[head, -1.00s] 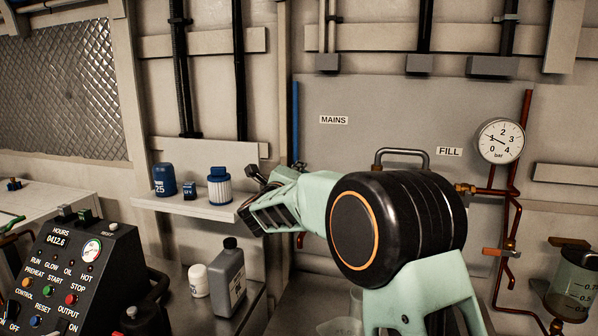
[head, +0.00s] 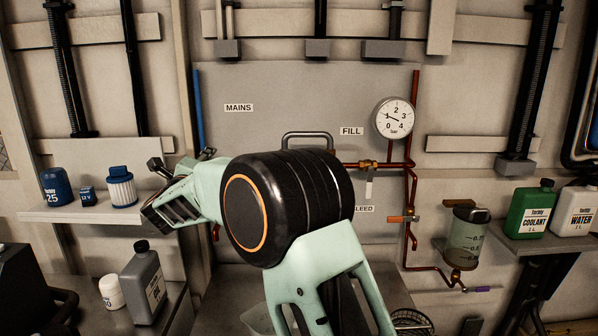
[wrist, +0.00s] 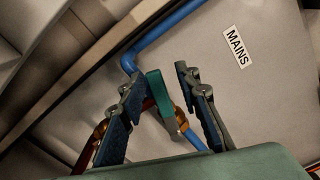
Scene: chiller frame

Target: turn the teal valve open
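The teal valve's handle (wrist: 159,92) shows in the wrist view as a short flat teal lever beside a brass fitting (wrist: 180,119) on blue pipe (wrist: 192,139). My gripper (wrist: 157,84) is open, with one dark ribbed finger on each side of the handle. I see gaps between handle and fingers, and cannot tell how deep the handle sits between them. In the head view my gripper (head: 158,189) is at the left of the grey panel, below the blue pipe (head: 198,108). The handle is hidden there by my arm.
The MAINS label (head: 239,107) is right of the blue pipe. A shelf (head: 75,216) with a blue tub and filters is left of my gripper. Copper pipes with an orange-handled valve (head: 403,218) and a gauge (head: 395,118) are to the right. A grey bottle (head: 145,284) stands below.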

